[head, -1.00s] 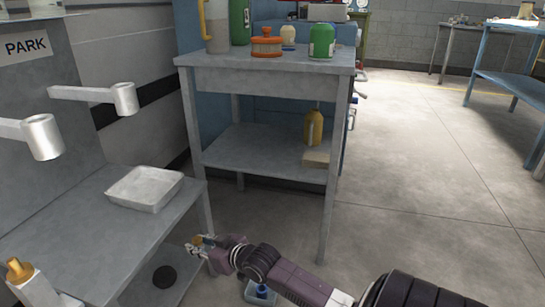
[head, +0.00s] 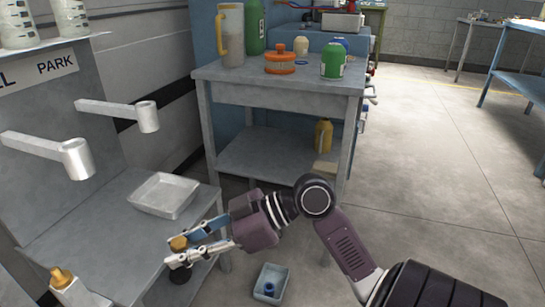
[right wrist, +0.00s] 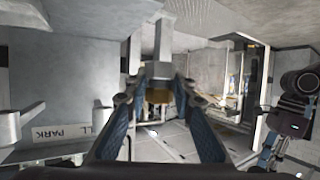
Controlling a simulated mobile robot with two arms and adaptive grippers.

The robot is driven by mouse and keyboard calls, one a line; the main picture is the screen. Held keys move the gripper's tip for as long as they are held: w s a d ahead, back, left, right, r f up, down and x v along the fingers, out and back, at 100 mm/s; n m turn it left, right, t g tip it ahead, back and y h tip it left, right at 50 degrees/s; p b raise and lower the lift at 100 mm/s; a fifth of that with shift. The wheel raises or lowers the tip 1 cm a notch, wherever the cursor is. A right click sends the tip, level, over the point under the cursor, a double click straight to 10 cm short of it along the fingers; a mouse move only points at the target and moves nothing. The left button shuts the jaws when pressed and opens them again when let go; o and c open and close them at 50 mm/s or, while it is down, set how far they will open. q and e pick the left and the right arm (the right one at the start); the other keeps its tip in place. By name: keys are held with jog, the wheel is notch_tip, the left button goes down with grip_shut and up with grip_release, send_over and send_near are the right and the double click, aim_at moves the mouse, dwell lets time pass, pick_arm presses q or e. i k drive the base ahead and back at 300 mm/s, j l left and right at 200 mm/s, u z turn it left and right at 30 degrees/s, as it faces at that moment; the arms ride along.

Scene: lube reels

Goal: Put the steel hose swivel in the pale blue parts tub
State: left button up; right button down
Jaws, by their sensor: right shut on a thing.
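My right gripper (head: 184,250) is shut on a small piece with a brass-coloured end (head: 178,243), which looks like the steel hose swivel. It is held beside the front edge of the left bench. In the right wrist view the brass-coloured part (right wrist: 158,96) shows between the fingers; the fingers hide much of the piece. A small pale blue-grey tub (head: 272,283) with a blue item in it stands low, right of the gripper and apart from it. Part of my left arm seems to show in the right wrist view, its gripper (right wrist: 267,154) too small to read.
A pale grey tray (head: 165,195) lies on the left bench (head: 95,235), below two projecting metal arms (head: 115,110). A bottle with an orange cap (head: 72,288) is at lower left. A grey table (head: 275,92) bears a jug, containers and an orange pot.

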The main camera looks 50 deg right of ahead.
aim_at(275, 278)
jog(key=k+l+z, duration=0.1)
jog(key=k+z, duration=0.2)
jog(key=k, duration=0.35)
jog(key=i+j+z, duration=0.1)
jog(key=z, duration=0.4)
jog(key=j+z, duration=0.1)
jog(key=z, duration=0.4)
jog(key=i+j+z, duration=0.1)
jog(key=z, duration=0.35)
jog(key=i+j, duration=0.1)
jog(key=j, duration=0.4)
jog(key=i+j, duration=0.1)
jog(key=j, duration=0.4)
jog(key=i+j, duration=0.1)
jog(key=j, duration=0.4)
jog(key=i+j, duration=0.1)
jog(key=j, duration=0.4)
jog(key=i+j, duration=0.1)
jog(key=j, duration=0.4)
jog(key=i+j, duration=0.1)
jog(key=j, duration=0.4)
